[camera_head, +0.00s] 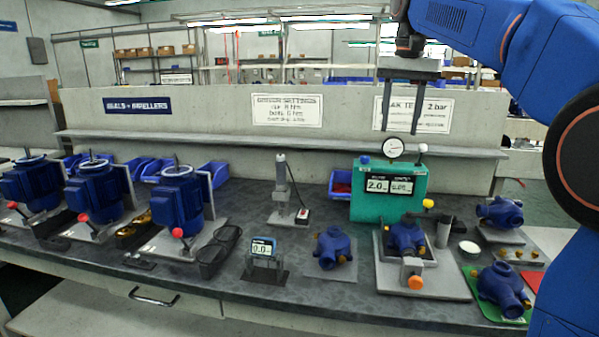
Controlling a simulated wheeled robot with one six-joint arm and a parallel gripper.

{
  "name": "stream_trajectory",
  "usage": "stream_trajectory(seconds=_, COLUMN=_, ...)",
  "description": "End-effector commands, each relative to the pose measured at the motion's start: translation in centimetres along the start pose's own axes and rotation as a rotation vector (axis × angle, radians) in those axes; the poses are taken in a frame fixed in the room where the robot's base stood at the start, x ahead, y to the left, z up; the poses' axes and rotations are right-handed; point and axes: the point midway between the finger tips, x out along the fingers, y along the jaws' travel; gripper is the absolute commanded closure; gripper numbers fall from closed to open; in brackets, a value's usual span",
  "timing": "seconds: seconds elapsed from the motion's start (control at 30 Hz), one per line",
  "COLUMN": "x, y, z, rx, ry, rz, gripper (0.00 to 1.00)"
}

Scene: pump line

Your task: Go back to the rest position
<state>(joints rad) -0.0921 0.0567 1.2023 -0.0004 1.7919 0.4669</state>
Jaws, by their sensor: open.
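My gripper (401,128) is at the upper right, at the end of my blue arm. Its two thin fingers point down and stand apart, with nothing between them. It hangs in the air in front of the back wall sign, above the green test box (389,191) with its round gauge (393,147). No part of it appears to touch anything.
A bench (228,295) spans the view. Several blue motors (178,200) stand at left. A small display (263,250), a blue pump housing (331,247), another in a fixture (407,238), and more housings (498,287) stand toward the right. Bare bench shows at front left of centre.

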Motion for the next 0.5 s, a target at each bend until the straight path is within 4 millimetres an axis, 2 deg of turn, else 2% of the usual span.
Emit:
stream_trajectory(seconds=0.03, x=0.4, y=0.9, z=1.3, rx=-0.013, ry=0.011, rz=-0.005, gripper=0.56)
stream_trajectory(seconds=0.27, x=3.6, y=4.2, z=6.2, rx=-0.080, ry=0.065, rz=-0.026, gripper=0.56)
stream_trajectory(seconds=0.5, x=8.2, y=7.7, z=11.8, rx=-0.148, ry=0.122, rz=-0.041, gripper=0.56)
